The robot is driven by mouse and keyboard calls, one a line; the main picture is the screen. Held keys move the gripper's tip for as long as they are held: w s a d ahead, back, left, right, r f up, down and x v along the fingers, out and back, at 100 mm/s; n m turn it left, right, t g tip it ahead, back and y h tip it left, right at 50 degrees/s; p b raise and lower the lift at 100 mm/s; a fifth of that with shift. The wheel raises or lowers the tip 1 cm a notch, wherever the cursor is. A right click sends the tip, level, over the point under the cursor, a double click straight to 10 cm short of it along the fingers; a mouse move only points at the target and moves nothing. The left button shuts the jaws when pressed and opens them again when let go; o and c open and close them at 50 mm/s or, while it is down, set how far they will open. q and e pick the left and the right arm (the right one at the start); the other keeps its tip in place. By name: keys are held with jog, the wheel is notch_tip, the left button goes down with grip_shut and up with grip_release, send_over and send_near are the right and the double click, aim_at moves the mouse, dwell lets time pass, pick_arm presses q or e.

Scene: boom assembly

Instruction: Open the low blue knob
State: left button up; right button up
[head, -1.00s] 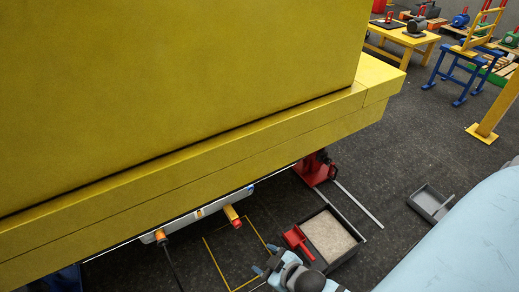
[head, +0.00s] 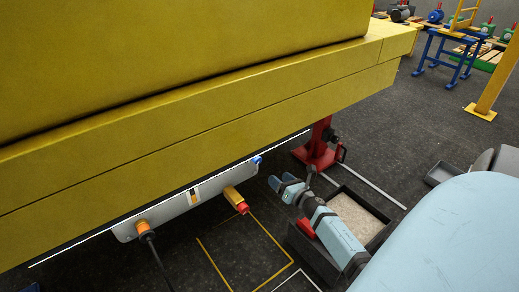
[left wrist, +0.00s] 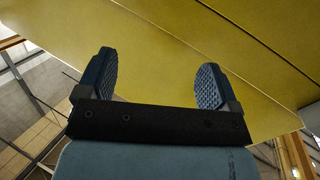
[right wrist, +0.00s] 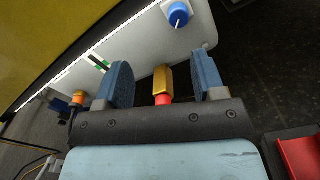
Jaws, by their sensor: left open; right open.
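The low blue knob (right wrist: 178,14) is a round blue dial with a white line on the grey panel (right wrist: 135,45) in the right wrist view. In the head view the knob (head: 257,159) shows small at the panel's right end, under the yellow boom. My right gripper (head: 288,184) is open and empty, just right of the knob and apart from it. In the right wrist view the knob lies beyond the open fingers (right wrist: 160,85). My left gripper (left wrist: 155,80) is open and empty beneath a yellow surface in the left wrist view; it is not in the head view.
A yellow fitting with a red end (head: 236,199) juts from the panel near the knob. An orange connector with a black cable (head: 144,229) is at the panel's left end. A red stand (head: 319,150) and a sand tray (head: 358,214) are nearby.

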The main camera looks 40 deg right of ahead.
aim_at(259, 161)
jog(key=w+d+f+n+b, duration=0.1)
jog(key=w, duration=0.3)
jog(key=w+d+f+b, duration=0.1)
jog(key=w+b, duration=0.1)
jog(key=w, duration=0.3)
jog(key=w+d+f+n+b, duration=0.1)
jog(key=w, duration=0.3)
jog(key=shift+w+d+n+b, duration=0.15)
jog(key=shift+w+n+b, duration=0.15)
jog(key=shift+b, duration=0.1)
jog(key=shift+w, duration=0.45)
pick_arm(q)
jog(key=shift+m+g+h, duration=0.3)
jog(key=shift+m+g, duration=0.1)
jog(key=shift+g, duration=0.3)
jog(key=f, duration=0.5)
jog(key=shift+d, duration=0.25)
jog(key=shift+s+r, duration=0.1)
pick_arm(e)
jog(key=c, duration=0.9)
